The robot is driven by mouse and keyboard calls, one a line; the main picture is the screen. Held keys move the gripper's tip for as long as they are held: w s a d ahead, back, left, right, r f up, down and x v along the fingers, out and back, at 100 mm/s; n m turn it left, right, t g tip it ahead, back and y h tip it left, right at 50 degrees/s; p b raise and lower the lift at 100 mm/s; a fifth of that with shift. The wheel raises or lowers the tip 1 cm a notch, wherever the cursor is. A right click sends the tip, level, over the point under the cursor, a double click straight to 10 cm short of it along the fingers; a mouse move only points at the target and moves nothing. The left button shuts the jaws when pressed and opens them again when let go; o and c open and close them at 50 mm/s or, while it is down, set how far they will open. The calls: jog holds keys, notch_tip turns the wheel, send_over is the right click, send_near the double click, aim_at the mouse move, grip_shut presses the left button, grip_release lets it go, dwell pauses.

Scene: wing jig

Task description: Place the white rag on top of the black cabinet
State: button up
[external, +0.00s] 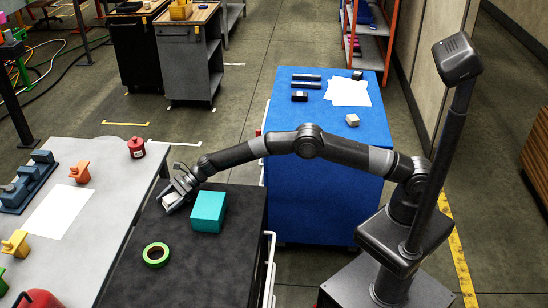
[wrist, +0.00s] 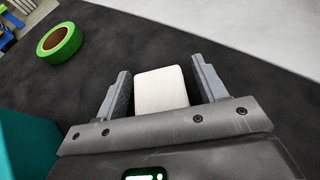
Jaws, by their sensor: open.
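The white rag (wrist: 161,90) is a pale block-like piece lying on the dark top of the black cabinet (external: 190,272). In the wrist view it sits between the two fingers of my gripper (wrist: 163,88), with a dark gap on each side. My gripper (external: 178,192) is open and low over the back left part of the cabinet top. In the external view the rag (external: 169,200) shows small and pale at the fingers, partly covered by them.
A teal box (external: 208,211) stands just right of my gripper on the cabinet. A green tape roll (external: 156,254) lies nearer the front. A grey table (external: 100,160) adjoins on the left, with a red canister (external: 136,148). A blue cabinet (external: 325,190) stands behind right.

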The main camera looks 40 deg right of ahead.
jog(key=v, duration=1.2)
jog(key=s+d+r+n+t+h, duration=0.1)
jog(key=s+d+r+n+h, duration=0.15)
jog(key=d+r, duration=0.6)
jog(key=s+d+r+n+t+h, duration=0.1)
jog(key=s+d+r+n, duration=0.3)
jog(key=d, duration=0.8)
jog(key=s+d+r+n+h, duration=0.2)
jog(key=d+r+n, duration=0.2)
jog(key=d+r, duration=0.55)
jog(key=s+d+f+n+t+h, duration=0.1)
jog(key=s+d+n+h, duration=0.2)
jog(key=s+d, duration=0.9)
jog(key=s+d+f+n+t+h, duration=0.2)
jog(key=s+d+n+h, duration=0.2)
jog(key=s+d, duration=0.8)
jog(key=d+h, duration=0.1)
jog(key=d, duration=0.5)
jog(key=shift+s+d+t, duration=0.3)
jog(key=shift+s+d, duration=0.05)
jog(key=shift+s, duration=0.05)
jog(key=shift+n, duration=0.25)
